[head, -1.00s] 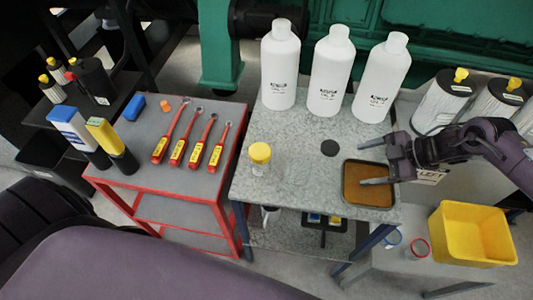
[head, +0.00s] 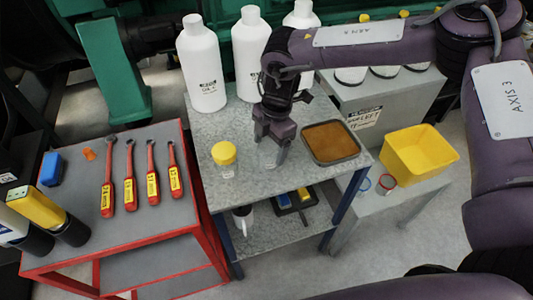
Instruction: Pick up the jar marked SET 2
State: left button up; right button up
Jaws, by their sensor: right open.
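A small clear jar with a yellow lid (head: 224,154) stands upright on the grey metal bench (head: 198,130); its marking is too small to read. A faint clear shape, perhaps a second jar (head: 267,161), shows at the fingertips of my right gripper (head: 271,151). My right gripper points down over the bench, open, to the right of the yellow-lidded jar and apart from it. I cannot tell whether the clear shape lies between its fingers. No SET 2 marking is legible. My left gripper is not in view.
White bottles (head: 203,70) line the bench's back edge. A brown-filled tray (head: 331,142) lies right of the gripper. A red cart (head: 128,250) with several wrenches stands left. A yellow bin (head: 420,155) and blue- and red-rimmed cups (head: 387,184) are on a low table at right.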

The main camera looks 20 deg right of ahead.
jog(key=shift+a+f, duration=0.2)
jog(key=shift+f, duration=1.1)
jog(key=c, duration=1.1)
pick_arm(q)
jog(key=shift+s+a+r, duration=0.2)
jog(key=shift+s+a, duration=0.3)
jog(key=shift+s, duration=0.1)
pick_arm(e)
jog(key=shift+o, duration=0.2)
jog(key=shift+a+r, duration=0.1)
